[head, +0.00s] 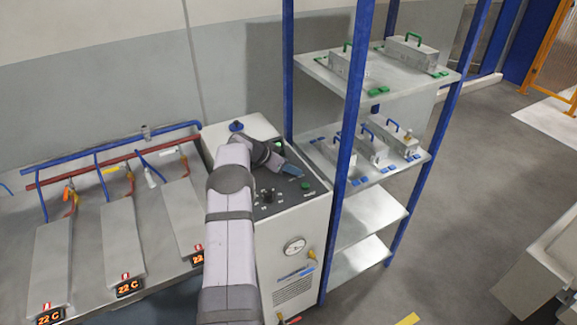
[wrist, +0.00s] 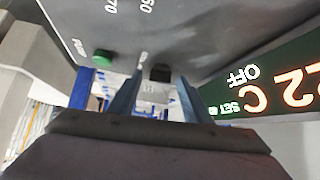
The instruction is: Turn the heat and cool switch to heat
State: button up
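The control cabinet's dark top panel (head: 283,188) is in the middle of the head view. My gripper (head: 292,170) is low over its far part. In the wrist view my gripper (wrist: 160,88) has two fingers apart, with a gap between them. A small black knob or switch (wrist: 160,72) shows between the fingertips; I cannot tell whether they touch it. Its heat and cool labels are not readable, so I cannot tell which control it is or its setting. A small dark control (head: 265,196) with white marks is on the panel's near part.
A green button (head: 306,186) is right of my gripper; it also shows in the wrist view (wrist: 103,57). A lit display (wrist: 270,90) reads 22 C and OFF, upside down. A blue-posted shelf (head: 350,150) stands close to the right. A bench (head: 85,235) with plates is left.

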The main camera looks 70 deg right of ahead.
jog(key=c, duration=0.9)
jog(key=shift+c, duration=0.2)
jog(key=shift+b, duration=0.4)
jog(key=shift+s+f+n+t+b, duration=0.15)
jog(key=shift+n+t+b, duration=0.2)
jog(key=shift+b, duration=0.2)
jog(key=n+t+b, duration=0.1)
jog(key=n+b, duration=0.1)
jog(key=b, duration=0.1)
jog(key=shift+s+f+h+b, duration=0.1)
jog(key=shift+h+b, duration=0.25)
jog(key=shift+h, duration=0.05)
jog(key=shift+a+n+t+b, duration=0.1)
jog(key=shift+n+t+b, duration=0.15)
jog(key=shift+t+b, duration=0.25)
jog(key=shift+r+n+t, duration=0.3)
jog(key=shift+n+t, duration=0.15)
jog(key=shift+n, duration=0.35)
jog(key=o, duration=1.1)
jog(key=shift+c, duration=0.2)
